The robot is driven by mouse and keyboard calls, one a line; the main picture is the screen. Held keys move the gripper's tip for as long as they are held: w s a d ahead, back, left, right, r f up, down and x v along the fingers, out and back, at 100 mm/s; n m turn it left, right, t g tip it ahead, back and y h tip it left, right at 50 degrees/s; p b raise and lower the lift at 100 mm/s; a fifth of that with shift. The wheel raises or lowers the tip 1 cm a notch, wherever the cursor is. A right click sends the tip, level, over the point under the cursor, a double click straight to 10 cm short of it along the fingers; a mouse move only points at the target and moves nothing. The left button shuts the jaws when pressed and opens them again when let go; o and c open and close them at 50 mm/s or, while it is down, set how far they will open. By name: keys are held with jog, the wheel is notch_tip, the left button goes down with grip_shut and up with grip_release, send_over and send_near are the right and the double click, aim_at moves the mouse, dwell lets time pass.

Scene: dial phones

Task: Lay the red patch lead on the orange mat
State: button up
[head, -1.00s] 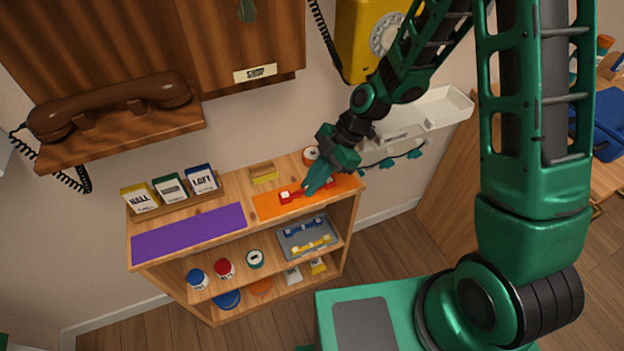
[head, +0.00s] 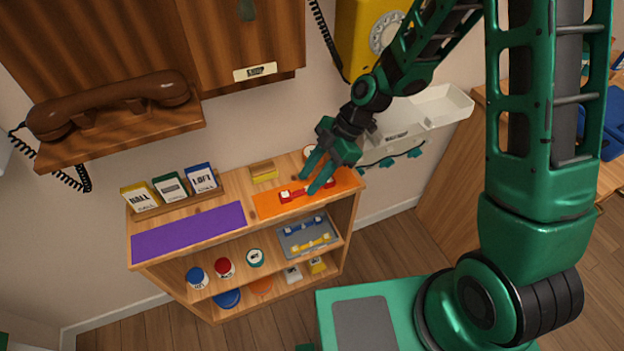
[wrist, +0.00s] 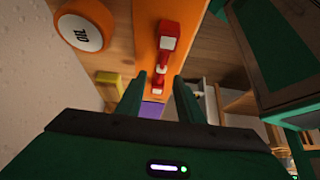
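The red patch lead (head: 300,192), with pale end labels, lies on the orange mat (head: 266,207) on the shelf's top board. It also shows on the orange mat (wrist: 146,30) in the wrist view, where the red patch lead (wrist: 168,41) lies beyond my fingertips. My gripper (head: 311,178) is just above the mat with its fingers spread apart on either side of the lead, holding nothing. In the wrist view my gripper (wrist: 156,88) shows two green fingers with a clear gap between them.
A purple mat (head: 188,232) lies left of the orange one. A yellow block (head: 264,172) and a round OIL tin (wrist: 83,25) stand behind the mat. A card rack (head: 170,190) is at the back left. A grey tray (head: 296,240) with blue and yellow leads sits on the shelf below.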

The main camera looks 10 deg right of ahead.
notch_tip(320, 180, up, 2)
jog(key=shift+w, duration=0.1)
jog(key=s+a+r, duration=0.7)
jog(key=s+a, duration=0.1)
jog(key=shift+s, duration=0.25)
dwell(0.3)
jog(key=w+d+r+m+t+h, duration=0.1)
jog(key=d+r+m+h, duration=0.15)
jog(key=d+m, duration=0.8)
jog(key=w+d+r+m+t+h, duration=0.1)
jog(key=d+r+m+t+h, duration=0.15)
jog(key=d, duration=1.45)
jog(key=s+d+r+m+g, duration=0.1)
jog(key=s+d+r+m, duration=0.1)
jog(key=s+d+m, duration=0.5)
jog(key=s+d+r+m+g+h, duration=0.1)
jog(key=s+d+r+m, duration=0.2)
jog(key=s+d+m, duration=0.4)
jog(key=shift+s+d+r+m, duration=0.15)
jog(key=shift+s+d+m, duration=0.15)
jog(key=shift+s+d, duration=0.15)
